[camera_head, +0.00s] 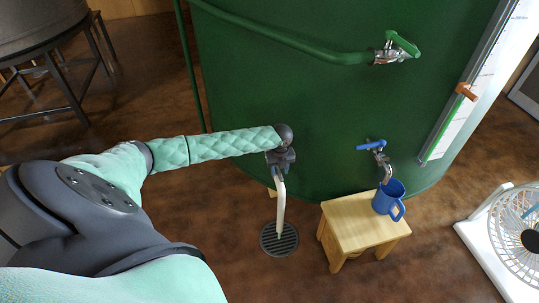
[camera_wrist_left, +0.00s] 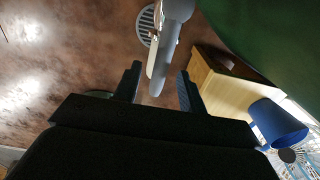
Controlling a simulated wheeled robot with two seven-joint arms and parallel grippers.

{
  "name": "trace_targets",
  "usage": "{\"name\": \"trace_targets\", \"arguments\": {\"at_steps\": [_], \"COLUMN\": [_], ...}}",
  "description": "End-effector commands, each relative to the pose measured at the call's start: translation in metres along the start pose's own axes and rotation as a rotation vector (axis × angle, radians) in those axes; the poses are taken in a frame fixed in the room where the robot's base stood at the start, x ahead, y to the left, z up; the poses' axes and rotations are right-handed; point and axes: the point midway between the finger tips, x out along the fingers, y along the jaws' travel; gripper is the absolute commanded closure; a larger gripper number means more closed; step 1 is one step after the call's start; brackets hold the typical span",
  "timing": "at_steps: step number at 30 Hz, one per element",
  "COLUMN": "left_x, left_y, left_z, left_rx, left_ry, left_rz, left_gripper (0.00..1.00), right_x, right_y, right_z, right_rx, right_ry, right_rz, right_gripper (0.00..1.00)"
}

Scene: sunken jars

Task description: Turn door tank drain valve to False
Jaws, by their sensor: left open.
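The big green tank (camera_head: 300,95) fills the back of the head view. Low on it is the drain valve, mostly hidden behind my left gripper (camera_head: 277,166) in the head view. A pale hose (camera_head: 281,205) hangs from there to a round floor drain (camera_head: 279,239). In the left wrist view, a grey handle-like part of the drain valve (camera_wrist_left: 167,55) reaches down between the two fingers of my left gripper (camera_wrist_left: 159,74). The fingers are open, with gaps seen on both sides of the grey part. I cannot tell whether it touches either finger. My right gripper is not in view.
A blue-handled tap (camera_head: 372,146) sits right of the drain valve, above a blue mug (camera_head: 388,197) on a small wooden stool (camera_head: 365,228). A green-handled valve (camera_head: 397,47) is higher up. A white fan (camera_head: 520,235) stands at right. Brown floor is free in front.

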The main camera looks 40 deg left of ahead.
Motion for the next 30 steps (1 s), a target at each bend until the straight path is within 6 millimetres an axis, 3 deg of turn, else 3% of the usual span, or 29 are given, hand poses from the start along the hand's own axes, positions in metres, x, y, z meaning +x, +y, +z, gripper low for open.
{"name": "trace_targets", "arguments": {"at_steps": [16, 26, 30], "left_x": [0.024, 0.026, 0.026], "left_y": [0.000, 0.000, 0.000], "left_z": [-0.001, -0.001, -0.001], "left_rx": [-0.001, 0.000, 0.000], "left_ry": [0.001, 0.000, 0.000], "left_rz": [0.000, 0.000, 0.000], "left_gripper": [0.59, 0.59, 0.85], "right_x": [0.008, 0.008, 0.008], "right_y": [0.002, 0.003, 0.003], "right_z": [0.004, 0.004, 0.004], "right_rx": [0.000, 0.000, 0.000], "right_ry": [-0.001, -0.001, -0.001], "right_rz": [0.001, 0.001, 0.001], "right_gripper": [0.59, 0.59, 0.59]}}
